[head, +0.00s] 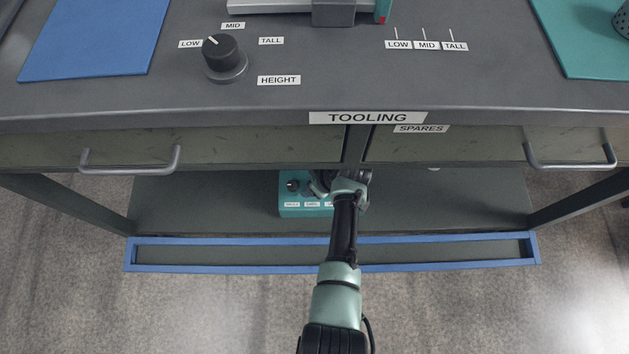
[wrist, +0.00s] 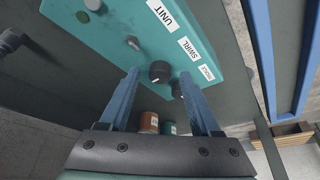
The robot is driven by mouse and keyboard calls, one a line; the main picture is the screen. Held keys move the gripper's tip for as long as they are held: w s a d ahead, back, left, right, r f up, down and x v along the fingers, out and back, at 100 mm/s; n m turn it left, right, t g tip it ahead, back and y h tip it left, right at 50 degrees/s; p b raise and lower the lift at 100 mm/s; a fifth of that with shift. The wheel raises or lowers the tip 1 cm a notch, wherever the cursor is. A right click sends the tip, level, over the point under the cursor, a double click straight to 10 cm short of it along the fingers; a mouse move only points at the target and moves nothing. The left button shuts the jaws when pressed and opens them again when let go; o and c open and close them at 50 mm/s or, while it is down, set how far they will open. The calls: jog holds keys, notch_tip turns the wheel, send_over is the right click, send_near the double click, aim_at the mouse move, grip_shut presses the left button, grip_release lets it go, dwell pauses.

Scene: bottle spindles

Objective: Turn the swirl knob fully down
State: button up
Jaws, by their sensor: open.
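A teal control box (head: 303,210) sits on the low shelf under the table. In the wrist view, the box (wrist: 105,40) carries labels reading UNIT, SWIRL and a third, small one. The swirl knob (wrist: 160,72), round and black with a pale mark, lines up with the SWIRL label (wrist: 188,48). My gripper (wrist: 158,73) is open, with its blue fingertips on either side of the swirl knob and gaps showing. My right finger partly hides another dark knob (wrist: 178,90). In the head view my wrist covers part of the box, and I cannot clearly make out the swirl knob.
A grey metal toggle (wrist: 133,43) stands beside the swirl knob. An orange-brown container (wrist: 149,122) shows beyond, between my fingers. The shelf has a blue front rim (head: 200,240). The tabletop with a separate HEIGHT knob (head: 222,55) and drawers overhangs the shelf.

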jog(key=p+v, duration=0.3)
jog(key=v, duration=0.2)
jog(key=shift+w, duration=0.1)
jog(key=s+d+p, duration=0.2)
jog(key=s+d, duration=0.6)
jog(key=shift+s+d, duration=0.3)
jog(key=shift+f, duration=0.1)
